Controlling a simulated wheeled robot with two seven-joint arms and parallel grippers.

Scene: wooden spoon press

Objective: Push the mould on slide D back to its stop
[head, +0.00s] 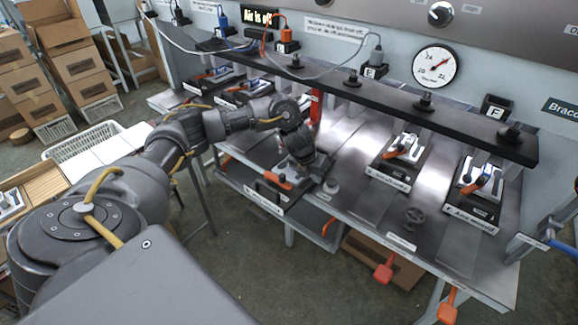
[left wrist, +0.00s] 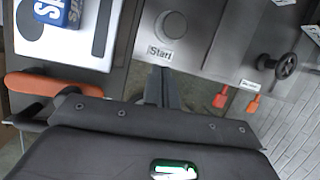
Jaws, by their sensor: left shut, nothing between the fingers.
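A mould (head: 268,190) with an orange handle (head: 278,180) stands pulled out at the front edge of the press table, left of the other front moulds. I cannot read its slide letter. In the left wrist view its pale plate (left wrist: 98,42) and orange handle (left wrist: 50,84) show at the left, with a blue block (left wrist: 60,10) on it. My left gripper (head: 316,181) is low over the table, just right of this mould, and partly hides it. Its fingers (left wrist: 163,74) are shut and empty, near the round Start button (left wrist: 170,24). My right gripper is not in view.
Two more moulds (head: 394,158) (head: 474,190) sit further back at the right. A black rail (head: 370,95) runs above the table.

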